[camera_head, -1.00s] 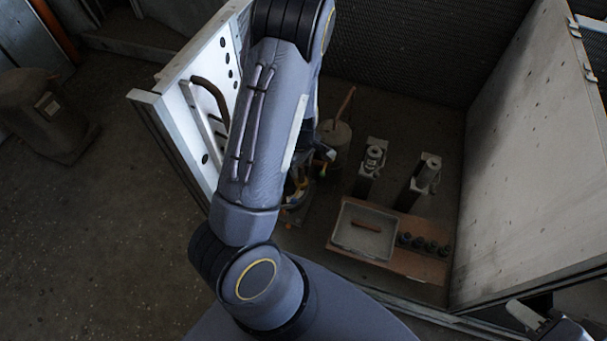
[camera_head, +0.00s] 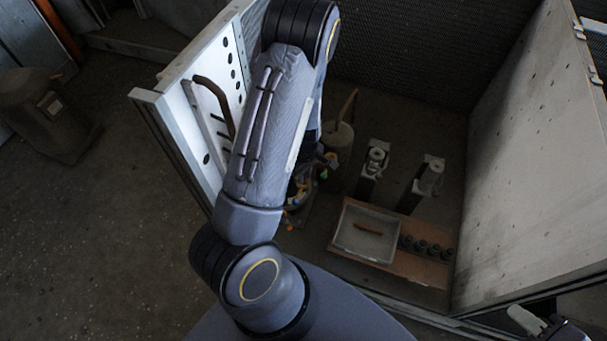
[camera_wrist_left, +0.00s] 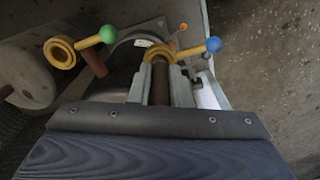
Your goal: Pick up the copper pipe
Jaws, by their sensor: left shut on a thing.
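In the left wrist view, my left gripper (camera_wrist_left: 161,72) is shut on a brown copper pipe (camera_wrist_left: 159,88), which lies lengthwise between its two fingers. A yellow ring fitting with a blue ball handle (camera_wrist_left: 213,45) is at the pipe's far end; I cannot tell whether they touch. Another yellow ring fitting with a green ball handle (camera_wrist_left: 107,34) is to the left, near a second brown pipe piece (camera_wrist_left: 95,63). In the head view my left arm hides the gripper and the held pipe. Part of my right gripper (camera_head: 548,326) shows at the lower right corner; its jaws are unclear.
A grey tray (camera_head: 341,243) holding a short brown rod (camera_head: 367,226) sits on a brown board (camera_head: 422,264) beside several dark round pieces. Two upright fixtures (camera_head: 372,172) (camera_head: 428,178) stand behind. A white holed panel (camera_head: 180,97) on the left and a grey panel (camera_head: 530,160) on the right flank the area.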

